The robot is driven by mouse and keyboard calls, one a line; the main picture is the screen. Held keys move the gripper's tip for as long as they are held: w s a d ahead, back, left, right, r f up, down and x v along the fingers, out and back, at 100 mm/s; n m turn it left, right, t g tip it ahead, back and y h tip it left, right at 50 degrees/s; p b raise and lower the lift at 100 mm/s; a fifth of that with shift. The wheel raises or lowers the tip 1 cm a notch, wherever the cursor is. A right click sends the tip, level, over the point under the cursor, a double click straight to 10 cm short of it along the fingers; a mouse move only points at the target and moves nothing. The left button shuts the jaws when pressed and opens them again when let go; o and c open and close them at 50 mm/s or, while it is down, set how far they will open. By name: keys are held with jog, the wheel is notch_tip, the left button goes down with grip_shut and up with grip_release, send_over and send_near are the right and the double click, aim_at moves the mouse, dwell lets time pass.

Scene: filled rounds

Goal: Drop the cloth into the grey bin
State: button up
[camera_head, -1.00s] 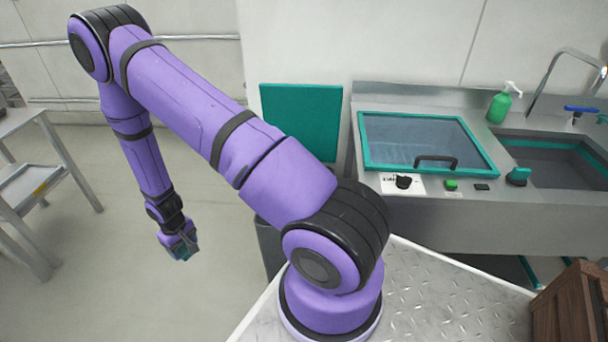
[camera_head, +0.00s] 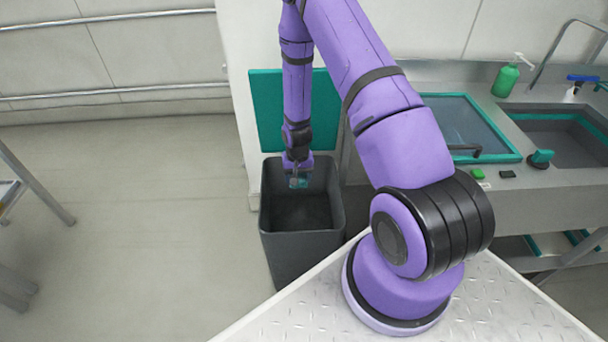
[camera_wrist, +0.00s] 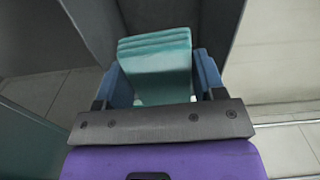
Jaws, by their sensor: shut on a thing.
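The grey bin (camera_head: 302,242) stands open on the floor, left of my base, in the head view. My gripper (camera_head: 299,183) points down over the bin's opening, near its back rim. It is shut on the teal folded cloth (camera_wrist: 155,62), which shows between the blue finger pads in the wrist view. In the head view the cloth (camera_head: 298,182) is a small teal patch at the fingertips. The grey bin walls (camera_wrist: 205,25) surround the cloth in the wrist view. Whether the cloth is below the rim I cannot tell.
A teal panel (camera_head: 265,105) stands upright behind the bin. The steel counter with a sink (camera_head: 550,135) and a green soap bottle (camera_head: 506,78) is at the right. A metal cart (camera_head: 35,185) is at the far left. The floor left of the bin is clear.

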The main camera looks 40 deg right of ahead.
jog(key=shift+s+d, duration=0.15)
jog(key=shift+d, duration=0.3)
jog(key=shift+d+f+m, duration=0.15)
jog(key=shift+f+m, duration=0.15)
notch_tip(320, 180, down, 8)
jog(key=shift+f, duration=0.2)
jog(key=o, duration=1)
jog(key=shift+o, duration=0.2)
notch_tip(320, 180, up, 11)
jog(key=shift+f, duration=0.1)
